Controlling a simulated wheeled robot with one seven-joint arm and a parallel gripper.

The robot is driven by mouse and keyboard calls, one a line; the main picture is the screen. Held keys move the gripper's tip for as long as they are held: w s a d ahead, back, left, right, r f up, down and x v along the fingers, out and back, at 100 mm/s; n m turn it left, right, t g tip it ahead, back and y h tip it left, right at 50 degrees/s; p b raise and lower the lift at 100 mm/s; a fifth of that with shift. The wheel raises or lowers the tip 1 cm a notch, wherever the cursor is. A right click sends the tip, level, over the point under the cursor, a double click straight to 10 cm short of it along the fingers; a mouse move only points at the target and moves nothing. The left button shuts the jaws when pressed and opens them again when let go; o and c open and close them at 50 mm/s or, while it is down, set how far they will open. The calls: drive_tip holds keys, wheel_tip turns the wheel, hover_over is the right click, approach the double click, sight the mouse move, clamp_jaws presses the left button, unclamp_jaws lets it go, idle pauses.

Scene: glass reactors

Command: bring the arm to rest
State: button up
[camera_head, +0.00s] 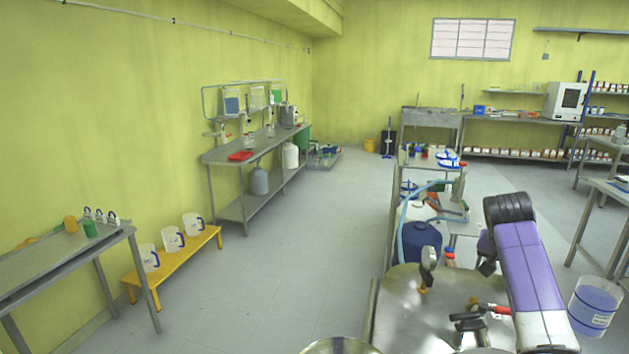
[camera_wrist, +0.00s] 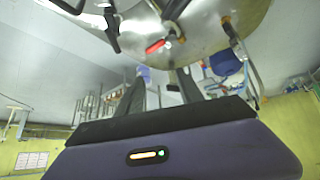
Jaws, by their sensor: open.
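My arm (camera_head: 528,262) rises at the right of the head view, folded over at its top. My gripper (camera_wrist: 160,82) shows in the wrist view as two dark fingers standing apart, with nothing between them. In the head view only a dark part of it (camera_head: 487,267) shows beside the purple link, and its fingertips are hard to make out. A steel vessel lid (camera_head: 400,315) lies below and to the left of the arm. The vessel also shows at the top of the upside-down wrist view (camera_wrist: 235,22).
A red-handled valve (camera_head: 490,308) and a metal fitting (camera_head: 428,268) stand up from the lid near the arm. A blue drum (camera_head: 421,243) and a steel rack (camera_head: 432,162) stand behind. A bucket (camera_head: 593,307) is at right.

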drive_tip(key=w+a+f+n+t+b, duration=0.1)
drive_tip(key=w+a+f+n+t, duration=0.2)
drive_tip(key=a+t, duration=0.35)
drive_tip(key=s+a+f+n+t+y+b, duration=0.1)
drive_tip(key=s+a+f+n+t, duration=0.1)
drive_tip(key=s+a+f, duration=0.4)
drive_tip(key=s+a+f+n+t+y+b, duration=0.1)
drive_tip(key=s+a+f+t+b, duration=0.2)
drive_tip(key=s, duration=0.6)
drive_tip(key=s+a+f+y+b, duration=0.1)
drive_tip(key=s+a+f, duration=0.1)
drive_tip(key=s, duration=1.3)
drive_tip(key=s+a+f+n+g+y+b, duration=0.1)
drive_tip(key=s+a, duration=0.4)
drive_tip(key=s, duration=1)
drive_tip(key=s+a+f+n+y+b, duration=0.1)
drive_tip(key=s+a+f+b, duration=0.2)
drive_tip(key=s, duration=1.2)
drive_tip(key=shift+s+a+f+y, duration=0.15)
drive_tip(key=shift+s+f+y, duration=0.05)
drive_tip(key=shift+s+y, duration=0.1)
drive_tip(key=shift+g, duration=0.25)
